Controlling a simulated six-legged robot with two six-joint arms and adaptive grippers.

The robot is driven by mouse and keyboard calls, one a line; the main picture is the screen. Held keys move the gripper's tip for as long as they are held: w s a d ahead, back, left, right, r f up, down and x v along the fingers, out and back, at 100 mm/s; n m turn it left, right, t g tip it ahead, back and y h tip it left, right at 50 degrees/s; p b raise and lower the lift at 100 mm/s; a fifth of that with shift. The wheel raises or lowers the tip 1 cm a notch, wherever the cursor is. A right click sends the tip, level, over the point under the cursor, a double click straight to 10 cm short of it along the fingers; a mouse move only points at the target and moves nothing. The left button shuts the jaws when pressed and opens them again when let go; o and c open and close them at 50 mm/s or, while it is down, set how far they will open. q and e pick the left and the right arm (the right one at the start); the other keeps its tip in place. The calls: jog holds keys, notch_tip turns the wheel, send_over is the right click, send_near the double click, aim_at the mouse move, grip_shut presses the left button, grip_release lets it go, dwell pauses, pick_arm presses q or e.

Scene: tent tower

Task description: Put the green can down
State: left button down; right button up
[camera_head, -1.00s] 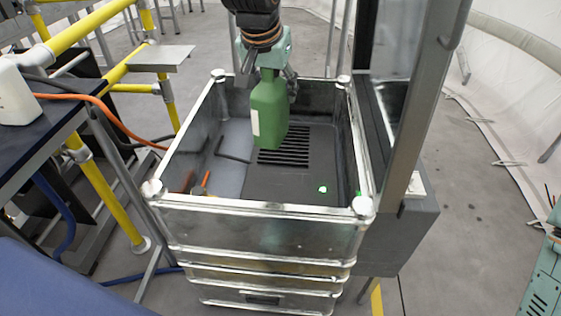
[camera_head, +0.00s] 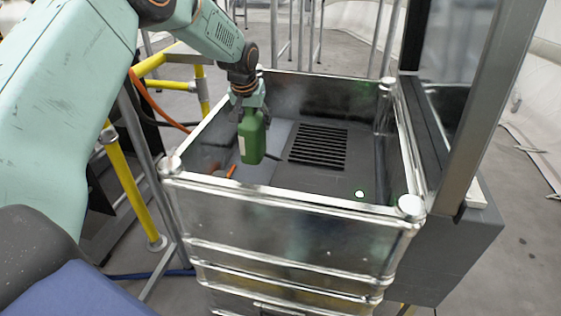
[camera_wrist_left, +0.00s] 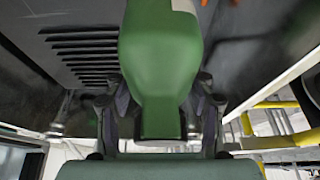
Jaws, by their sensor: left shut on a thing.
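The green can (camera_head: 251,140) is a bottle-like container with a pale label on its side. It hangs upright from my left gripper (camera_head: 249,106), over the left part of an open metal crate (camera_head: 290,197). My left gripper is shut on the can's upper part. In the left wrist view, the green can (camera_wrist_left: 160,65) fills the middle, between the dark fingers of the left gripper (camera_wrist_left: 160,115). I cannot tell how far the can's base is above the crate floor. My right gripper is not in view.
The crate has raised rims and corner knobs. A metal post (camera_head: 505,90) stands at right; yellow rails (camera_head: 130,185) stand at left.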

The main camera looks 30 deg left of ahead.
aim_at(257, 147)
pick_arm(q)
jog(key=f, duration=0.1)
jog(key=f+b, duration=0.1)
jog(key=f, duration=0.2)
jog(key=shift+w+d+f+b, duration=0.15)
jog(key=shift+w+f+b, duration=0.15)
jog(key=shift+s+f, duration=0.1)
jog(key=shift+f, duration=0.25)
notch_tip(257, 147, down, 4)
jog(key=shift+r+b, duration=0.2)
jog(key=shift+b, duration=0.8)
jog(key=shift+f, duration=0.1)
jog(key=shift+c, duration=2.4)
grip_release()
jog(key=shift+s+f, duration=0.1)
